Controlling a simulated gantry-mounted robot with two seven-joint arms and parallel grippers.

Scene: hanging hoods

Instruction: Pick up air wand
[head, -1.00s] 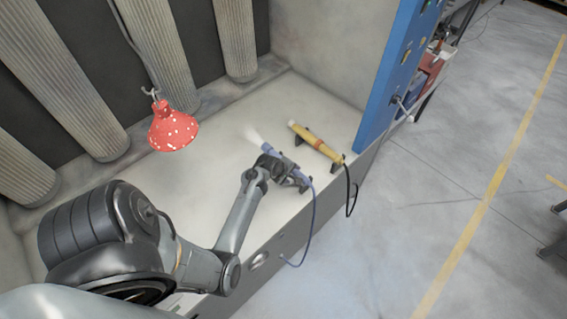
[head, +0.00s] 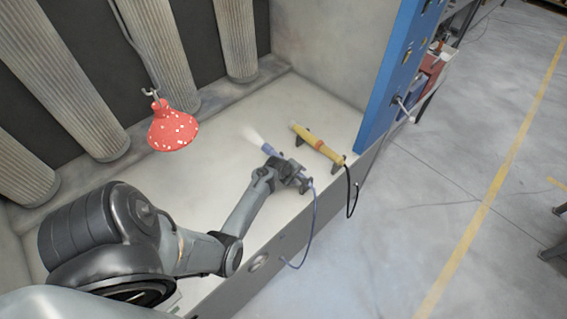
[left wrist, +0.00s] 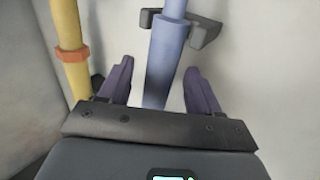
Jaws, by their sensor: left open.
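The air wand is most likely the blue tool (head: 270,150) with a pale spray at its tip and a blue hose. It lies on a dark stand on the booth floor; my left gripper partly hides it in the head view. In the left wrist view the blue wand (left wrist: 163,62) runs between the two fingers of my left gripper (left wrist: 158,85), which is open with a gap on each side. A dark cradle (left wrist: 196,27) holds the wand beyond the fingertips. A yellow wand (head: 318,142) with an orange band rests on its own stand to the right. My right gripper is not in view.
A red hood with white spots (head: 172,130) hangs on a hook left of the wands. A blue panel (head: 398,75) stands to the right. The yellow wand (left wrist: 72,45) is close beside the left finger in the wrist view. The booth floor behind is clear.

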